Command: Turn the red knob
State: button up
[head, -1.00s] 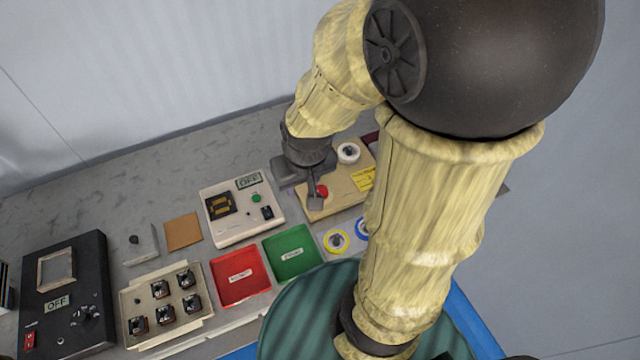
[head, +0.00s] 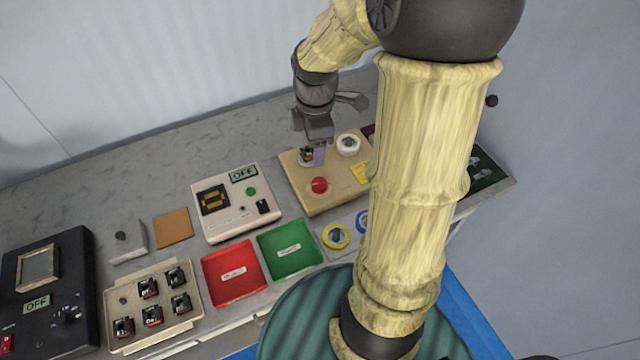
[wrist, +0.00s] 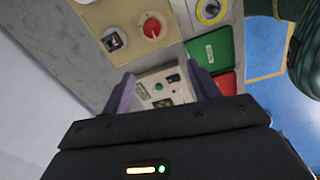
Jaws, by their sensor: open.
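The red knob (head: 319,185) is a round red cap on the front of a beige box (head: 338,198). Nothing covers it in the head view. In the wrist view the knob (wrist: 152,28) has a pale line across its top and lies beyond the fingertips, on the beige box (wrist: 134,50). My gripper (head: 317,154) is above the back part of that box, apart from the knob. In the wrist view my gripper (wrist: 160,80) has its two purple fingers spread with nothing between them.
A small dark component (head: 305,157) and a white round part (head: 348,144) are on the beige box. A white tester (head: 215,228) reading OFF stands to its left. Red (head: 233,285) and green (head: 290,262) trays lie in front.

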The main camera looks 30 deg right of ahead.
aim_at(320, 182)
jog(key=d+n, duration=0.1)
jog(key=w+d+n, duration=0.1)
jog(key=n, duration=0.1)
jog(key=n+b, duration=0.1)
jog(key=shift+w+d+f, duration=0.25)
jog(key=shift+w+d, duration=0.05)
jog(key=shift+d, duration=0.1)
jog(key=f+b, duration=0.1)
jog(key=f, duration=0.4)
jog(key=f+b, duration=0.1)
jog(key=f, duration=0.5)
jog(key=w+f+b, duration=0.1)
jog(key=f, duration=0.5)
jog(key=shift+a+f, duration=0.1)
jog(key=shift+f, duration=0.1)
jog(key=c, duration=1)
